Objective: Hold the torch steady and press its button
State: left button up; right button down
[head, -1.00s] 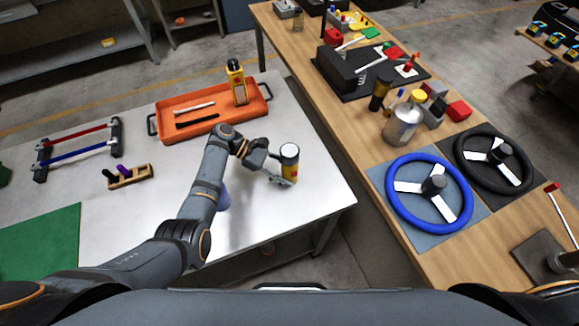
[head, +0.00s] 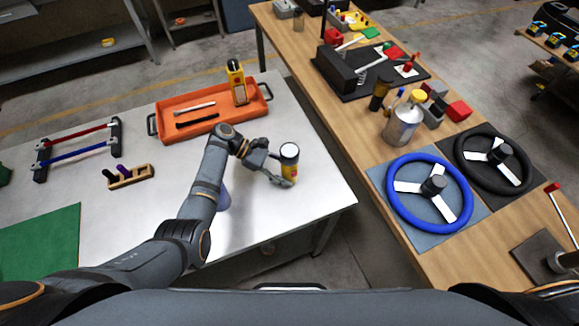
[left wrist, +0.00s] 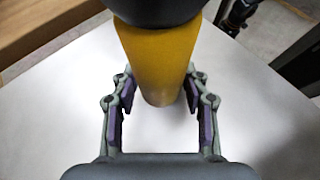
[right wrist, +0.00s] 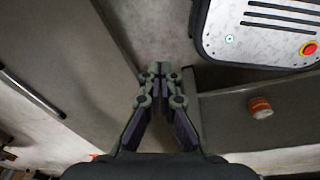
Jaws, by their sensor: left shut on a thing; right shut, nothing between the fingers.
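The torch (head: 289,163), with a yellow body, dark head and pale round top face, stands upright near the right side of the white table. My left gripper (head: 281,178) is shut on its lower body from the left. In the left wrist view the yellow body (left wrist: 158,55) rises between the two fingertips, and the dark head fills the top edge. I cannot make out the button. My right gripper (right wrist: 160,72) is shut and empty in the right wrist view, away from the torch. It does not show in the head view.
An orange tray (head: 160,128) with dark and light tools and a yellow device (head: 237,82) lies behind the torch. A small wooden rack (head: 130,177) stands left. The wooden bench (head: 345,145) on the right holds a blue steering wheel (head: 398,215) and a metal bottle (head: 402,125).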

aim_at(294, 174)
jog(key=w+a+r+m+t+y, duration=0.1)
jog(key=w+a+r+m+y, duration=0.15)
jog(key=w+r, duration=0.5)
jog(key=w+a+r+m+t+y, duration=0.1)
jog(key=w+a+r+m+y, duration=0.2)
jog(key=w+r, duration=0.45)
jog(key=w+a+r+m+t+y, duration=0.1)
jog(key=w+a+r+y, duration=0.3)
jog(key=r, duration=0.6)
jog(key=w+a+r+m+y, duration=0.1)
jog(key=w+a+r, duration=0.1)
jog(key=a+r, duration=0.55)
jog(key=w+a+r+m+t+y, duration=0.1)
jog(key=w+a+r+y, duration=0.15)
jog(key=r, duration=0.85)
jog(key=shift+w+a, duration=0.8)
jog(key=shift+w, duration=0.55)
jog(key=shift+w+a, duration=0.75)
jog(key=shift+w, duration=0.55)
jog(key=shift+w+a, duration=0.8)
jog(key=shift+w, duration=0.55)
jog(key=shift+w+r, duration=0.1)
